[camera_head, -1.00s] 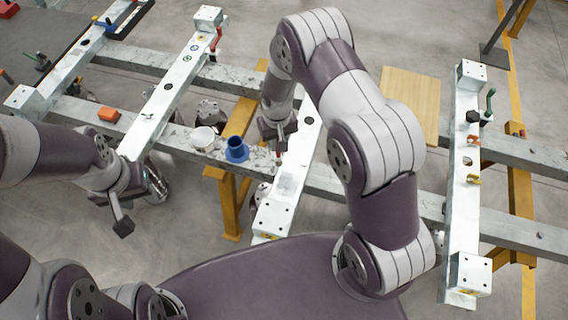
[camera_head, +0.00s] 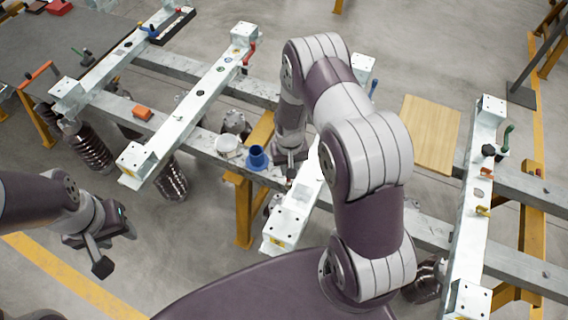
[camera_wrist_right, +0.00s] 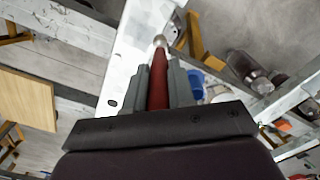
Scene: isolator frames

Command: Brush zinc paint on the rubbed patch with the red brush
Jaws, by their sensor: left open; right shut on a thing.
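My right gripper (camera_wrist_right: 158,88) is shut on the red brush (camera_wrist_right: 158,72) in the right wrist view. The brush's pale tip (camera_wrist_right: 160,41) points away from me over a white beam (camera_wrist_right: 125,65); I cannot tell whether it touches. In the head view the right gripper (camera_head: 290,163) is partly hidden, above the middle white beam (camera_head: 291,222). The rubbed patch cannot be made out. My left gripper (camera_head: 100,250) is open and empty at the lower left.
A white beam with a green handle (camera_head: 507,138) stands right. A wooden board (camera_head: 431,134) lies behind. Grey rails cross underneath. Floor around my left gripper is open.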

